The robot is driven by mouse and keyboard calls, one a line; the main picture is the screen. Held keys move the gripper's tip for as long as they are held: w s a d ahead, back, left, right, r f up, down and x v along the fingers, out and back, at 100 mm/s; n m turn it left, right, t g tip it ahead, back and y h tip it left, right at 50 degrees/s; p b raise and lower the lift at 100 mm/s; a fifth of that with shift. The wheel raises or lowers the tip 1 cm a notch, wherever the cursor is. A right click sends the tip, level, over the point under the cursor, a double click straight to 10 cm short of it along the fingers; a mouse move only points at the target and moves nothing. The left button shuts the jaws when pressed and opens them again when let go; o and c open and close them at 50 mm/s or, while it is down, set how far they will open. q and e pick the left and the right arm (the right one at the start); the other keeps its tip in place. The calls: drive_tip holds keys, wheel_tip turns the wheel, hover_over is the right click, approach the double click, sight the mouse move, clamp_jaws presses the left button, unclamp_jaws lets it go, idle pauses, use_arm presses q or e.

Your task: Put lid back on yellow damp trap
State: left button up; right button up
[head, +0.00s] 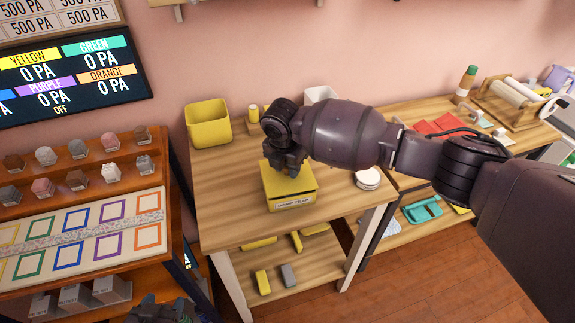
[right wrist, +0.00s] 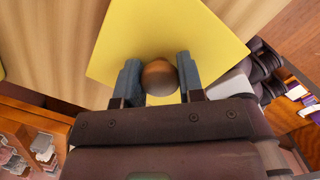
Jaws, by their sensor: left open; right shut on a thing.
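The yellow damp trap (head: 294,206) stands on the wooden table, its label facing the front. Its flat yellow lid (head: 302,182) is at the top of the box, and I cannot tell whether it rests fully on the rim. In the right wrist view the yellow lid (right wrist: 215,40) has a round brown knob (right wrist: 160,77) between the fingers. My right gripper (head: 286,168) is shut on this knob from above; in the right wrist view (right wrist: 160,82) a finger is on each side. My left gripper (head: 160,312) is open, low at the bottom edge, away from the trap.
A yellow bin (head: 209,124) stands behind the trap at the table's back left. A stack of white discs (head: 368,179) lies to its right. Yellow and grey blocks lie on the lower shelf (head: 318,255). A rack with rock samples (head: 76,180) stands left. My right arm hides part of the table.

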use_arm(q)
drive_tip(key=shift+w+r, duration=0.25)
drive_tip(key=shift+w, duration=0.05)
use_arm(e)
drive_tip(key=shift+f, duration=0.2)
idle(0.3)
use_arm(q)
drive_tip(key=shift+s+f, duration=0.1)
drive_tip(key=shift+s, duration=0.15)
use_arm(e)
drive_tip(key=shift+f, duration=0.15)
idle(0.4)
use_arm(q)
drive_tip(key=shift+w, duration=0.3)
use_arm(e)
drive_tip(key=shift+f, duration=0.25)
idle(0.3)
use_arm(q)
drive_tip(key=shift+s, duration=0.3)
use_arm(e)
drive_tip(key=o, duration=1)
drive_tip(key=o, duration=0.5)
use_arm(q)
drive_tip(key=shift+w, duration=0.1)
